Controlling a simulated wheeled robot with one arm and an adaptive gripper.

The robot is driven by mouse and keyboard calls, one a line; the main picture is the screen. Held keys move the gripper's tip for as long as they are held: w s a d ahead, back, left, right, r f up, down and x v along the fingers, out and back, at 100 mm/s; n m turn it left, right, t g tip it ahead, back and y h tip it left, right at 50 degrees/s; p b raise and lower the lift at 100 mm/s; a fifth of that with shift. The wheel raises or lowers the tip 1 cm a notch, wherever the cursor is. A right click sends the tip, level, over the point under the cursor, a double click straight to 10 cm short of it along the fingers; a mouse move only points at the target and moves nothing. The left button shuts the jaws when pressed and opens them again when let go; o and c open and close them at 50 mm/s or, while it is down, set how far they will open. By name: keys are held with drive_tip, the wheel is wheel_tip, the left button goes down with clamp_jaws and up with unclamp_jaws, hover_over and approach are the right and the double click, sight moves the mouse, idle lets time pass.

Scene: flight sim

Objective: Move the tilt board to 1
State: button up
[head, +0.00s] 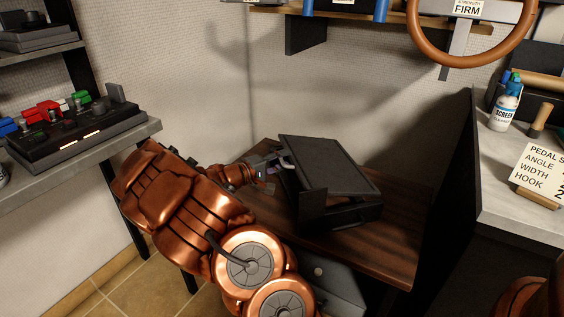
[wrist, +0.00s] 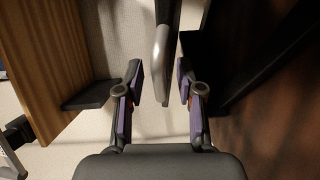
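The tilt board (head: 328,165) is a flat dark panel on a black base, tilted up on the wooden desk. My gripper (head: 280,163) is at the board's left edge in the head view. In the wrist view my gripper (wrist: 161,88) is open, with purple pads on both fingers. A dark upright edge with a rounded silvery part (wrist: 161,50) reaches down between the fingers, with gaps on both sides. It seems to belong to the board. No position marks on the board can be read.
The wooden desk (head: 397,240) has free room right of the board. A grey shelf with a black control box (head: 75,135) is at the left. A steering wheel (head: 470,60) hangs above.

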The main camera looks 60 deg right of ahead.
clamp_jaws()
idle(0.6)
